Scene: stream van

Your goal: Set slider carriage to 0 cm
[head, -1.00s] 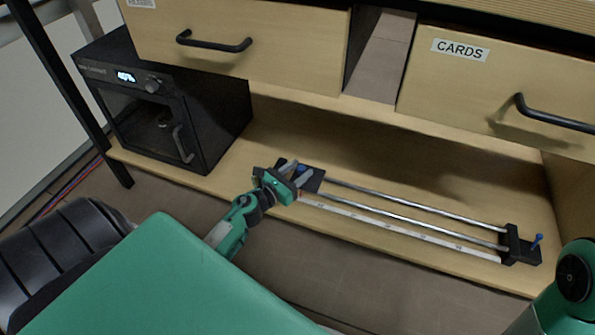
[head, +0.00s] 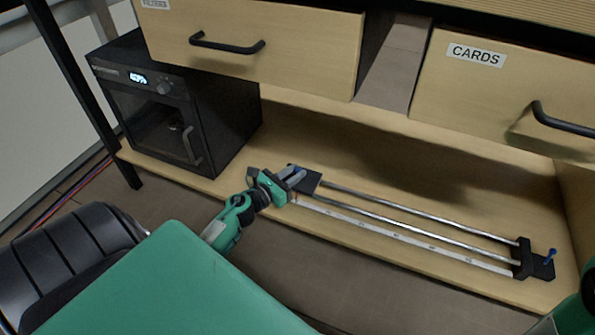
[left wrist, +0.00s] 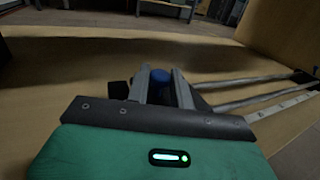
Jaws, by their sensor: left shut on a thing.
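The slider lies on the low wooden shelf, with two metal rails (head: 430,228) and a white scale strip (head: 400,236) along its front. Its black carriage (head: 309,183) is at the left end of the rails, partly hidden by my gripper. My left gripper (head: 296,176) is shut on the blue knob there. In the left wrist view the blue knob (left wrist: 160,86) sits between the two grey fingers, and the rails run off to the right. The black right end block (head: 524,260) carries another blue knob (head: 550,254). My right gripper is not in view; only a green arm part shows at lower right.
A black box-shaped appliance (head: 220,115) with a lit display stands left of the slider. Drawers with black handles, one labelled CARDS (head: 477,55), hang above the shelf. The shelf behind the rails is clear.

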